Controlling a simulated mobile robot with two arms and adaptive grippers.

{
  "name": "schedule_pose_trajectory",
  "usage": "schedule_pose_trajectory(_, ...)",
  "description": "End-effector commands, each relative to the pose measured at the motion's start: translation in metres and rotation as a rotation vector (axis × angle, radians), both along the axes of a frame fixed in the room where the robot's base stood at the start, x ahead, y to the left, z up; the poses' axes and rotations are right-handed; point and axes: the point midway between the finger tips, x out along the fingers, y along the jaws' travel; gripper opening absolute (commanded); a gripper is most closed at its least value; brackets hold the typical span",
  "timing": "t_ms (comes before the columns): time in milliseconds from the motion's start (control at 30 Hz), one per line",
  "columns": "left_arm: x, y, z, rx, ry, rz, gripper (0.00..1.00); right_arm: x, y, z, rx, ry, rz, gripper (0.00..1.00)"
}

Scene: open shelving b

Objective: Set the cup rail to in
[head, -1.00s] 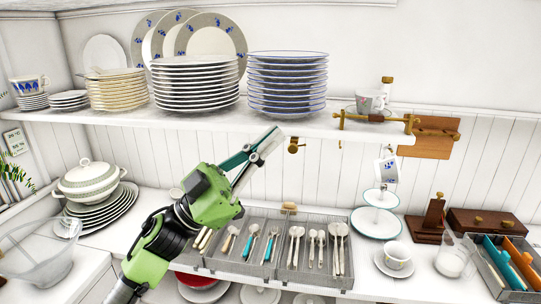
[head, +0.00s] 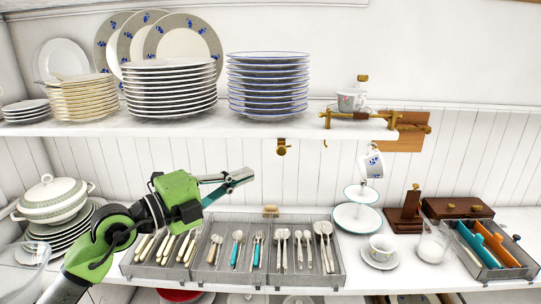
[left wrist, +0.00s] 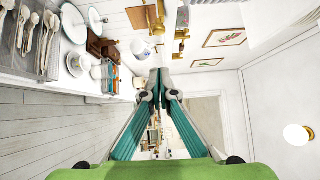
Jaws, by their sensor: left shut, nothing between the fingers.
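A brass rail (head: 358,115) runs along the front edge of the upper shelf at its right end, in front of a small cup (head: 350,100). A white cup with a blue pattern (head: 371,165) hangs below that end of the shelf. A brass knob (head: 281,147) shows under the shelf, left of the rail. I cannot tell which fittings belong to the cup rail or how it is set. My left gripper (head: 250,176) is shut and empty, below and left of the knob, apart from all of these. Its closed fingertips show in the left wrist view (left wrist: 160,84). My right gripper is not in view.
Stacked plates (head: 169,88) fill the upper shelf's left and middle. Below are a cutlery tray (head: 203,280), a tiered stand (head: 357,217), a cup on a saucer (head: 380,250), a glass jug (head: 436,243) and a grey box (head: 497,273). The space between shelf and counter is mostly free.

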Motion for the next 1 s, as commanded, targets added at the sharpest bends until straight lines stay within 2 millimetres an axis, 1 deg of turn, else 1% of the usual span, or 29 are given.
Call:
schedule_pose_trajectory(33, 0.006, -0.008, 0.006, -0.002, -0.001, -0.003, 0.00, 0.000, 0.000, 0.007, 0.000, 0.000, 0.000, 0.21)
schedule_pose_trajectory(100, 0.016, -0.019, 0.007, -0.006, 0.000, -0.002, 0.00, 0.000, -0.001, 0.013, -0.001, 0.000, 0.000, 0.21)
schedule_pose_trajectory(367, 0.054, -0.062, 0.007, -0.003, 0.001, -0.002, 0.00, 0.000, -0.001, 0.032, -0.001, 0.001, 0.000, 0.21)
schedule_pose_trajectory(500, 0.074, -0.062, 0.004, -0.001, 0.000, 0.001, 0.00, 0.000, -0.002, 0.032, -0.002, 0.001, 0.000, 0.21)
schedule_pose_trajectory(667, 0.088, -0.063, 0.003, -0.001, 0.001, 0.000, 0.00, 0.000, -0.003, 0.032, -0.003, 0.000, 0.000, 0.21)
schedule_pose_trajectory(800, 0.093, -0.063, 0.003, -0.001, 0.000, 0.000, 0.00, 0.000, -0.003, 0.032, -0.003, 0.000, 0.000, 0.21)
schedule_pose_trajectory(1000, 0.094, -0.063, 0.003, -0.002, 0.001, -0.001, 0.00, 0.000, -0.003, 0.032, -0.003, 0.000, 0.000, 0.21)
